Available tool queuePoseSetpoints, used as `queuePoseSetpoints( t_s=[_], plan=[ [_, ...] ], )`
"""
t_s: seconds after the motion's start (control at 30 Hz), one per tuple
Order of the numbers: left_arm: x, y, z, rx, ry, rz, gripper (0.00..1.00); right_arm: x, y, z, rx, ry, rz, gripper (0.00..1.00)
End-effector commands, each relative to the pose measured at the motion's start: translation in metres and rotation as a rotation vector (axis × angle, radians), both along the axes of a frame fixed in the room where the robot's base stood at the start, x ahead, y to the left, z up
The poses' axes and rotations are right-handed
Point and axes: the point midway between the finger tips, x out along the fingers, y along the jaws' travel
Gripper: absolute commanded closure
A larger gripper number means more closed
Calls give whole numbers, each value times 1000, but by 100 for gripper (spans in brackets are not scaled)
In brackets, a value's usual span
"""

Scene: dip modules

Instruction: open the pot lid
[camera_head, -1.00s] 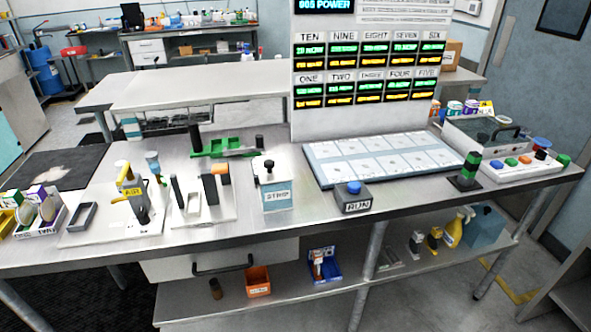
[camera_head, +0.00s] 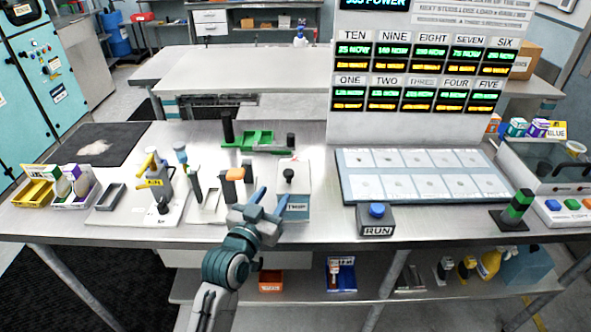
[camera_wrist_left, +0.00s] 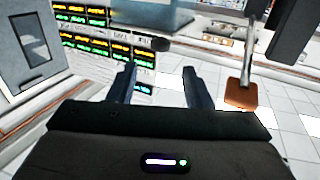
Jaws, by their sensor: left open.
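The pot is a pale blue box labelled STRIP (camera_head: 297,207) on the bench, with a light lid (camera_head: 300,171) and a black knob (camera_head: 289,175) on top. The lid appears seated on the pot. My left gripper (camera_head: 274,196) is open and empty, in front of the pot and slightly left of its knob. It covers part of the pot's front. In the left wrist view the fingers (camera_wrist_left: 157,82) are apart, with a dark rounded tip (camera_wrist_left: 160,44) beyond them; I cannot tell if it is the knob. My right gripper is not in view.
Upright holders with an orange-topped piece (camera_head: 235,174) stand close left of my gripper. The RUN box (camera_head: 376,220) and a white-celled panel (camera_head: 420,160) are to the right. Bare bench lies between pot and RUN box.

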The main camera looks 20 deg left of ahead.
Motion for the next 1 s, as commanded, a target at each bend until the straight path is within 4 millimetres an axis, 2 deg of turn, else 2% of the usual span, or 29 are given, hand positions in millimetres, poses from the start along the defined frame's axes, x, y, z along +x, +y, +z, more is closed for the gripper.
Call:
queuePoseSetpoints(
  t_s=[0.5,0.7,1.0],
  plan=[
    [87,-10,2,0,2,1,55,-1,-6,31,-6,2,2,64],
    [101,-11,0,0,3,1,55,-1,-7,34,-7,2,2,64],
    [103,-12,-1,0,3,1,57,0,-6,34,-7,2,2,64]
  ],
)
